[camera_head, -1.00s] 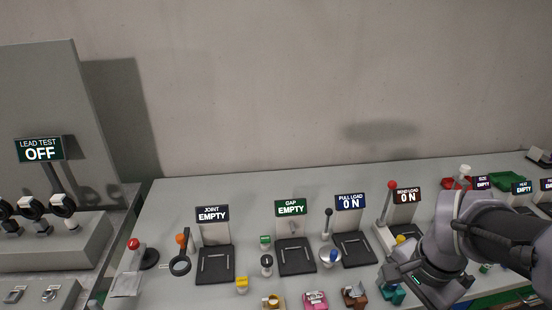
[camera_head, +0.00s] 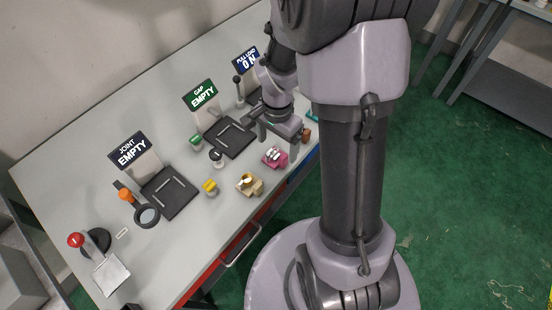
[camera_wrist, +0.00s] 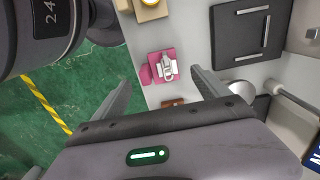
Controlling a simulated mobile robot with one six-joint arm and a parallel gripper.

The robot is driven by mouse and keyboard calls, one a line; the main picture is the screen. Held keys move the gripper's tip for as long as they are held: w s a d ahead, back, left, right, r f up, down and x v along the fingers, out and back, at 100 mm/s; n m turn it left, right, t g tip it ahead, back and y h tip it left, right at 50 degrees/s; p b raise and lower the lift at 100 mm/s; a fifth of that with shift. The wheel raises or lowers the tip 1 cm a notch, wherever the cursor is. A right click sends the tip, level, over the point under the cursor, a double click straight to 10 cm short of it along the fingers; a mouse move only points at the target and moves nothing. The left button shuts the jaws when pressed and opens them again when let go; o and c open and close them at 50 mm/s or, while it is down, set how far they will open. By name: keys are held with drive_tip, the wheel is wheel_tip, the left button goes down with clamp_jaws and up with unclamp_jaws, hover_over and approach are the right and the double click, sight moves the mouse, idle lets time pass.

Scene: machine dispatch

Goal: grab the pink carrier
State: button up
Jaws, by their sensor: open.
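The pink carrier (camera_head: 274,157) sits near the front edge of the bench, with a silvery-white part on top. In the wrist view the pink carrier (camera_wrist: 155,77) lies ahead of my fingers, between their lines and nearer the right one. My gripper (camera_head: 277,138) is open and empty, just above and behind the carrier in the head view. In the wrist view both fingers of my gripper (camera_wrist: 160,90) are spread wide with nothing between them. I cannot tell the exact height gap.
A tan carrier (camera_head: 249,184) stands left of the pink one, and a brown block (camera_head: 305,135) on its right. A yellow part (camera_head: 210,187) and the black GAP plate (camera_head: 230,138) lie nearby. The bench's front edge is close; green floor lies beyond.

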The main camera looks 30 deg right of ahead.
sight(276, 156)
wheel_tip(276, 156, down, 5)
drive_tip(key=shift+a+r+b, duration=0.15)
drive_tip(key=shift+b, duration=0.7)
drive_tip(key=shift+r, duration=0.1)
drive_tip(key=c, duration=1.6)
drive_tip(key=shift+r, duration=0.1)
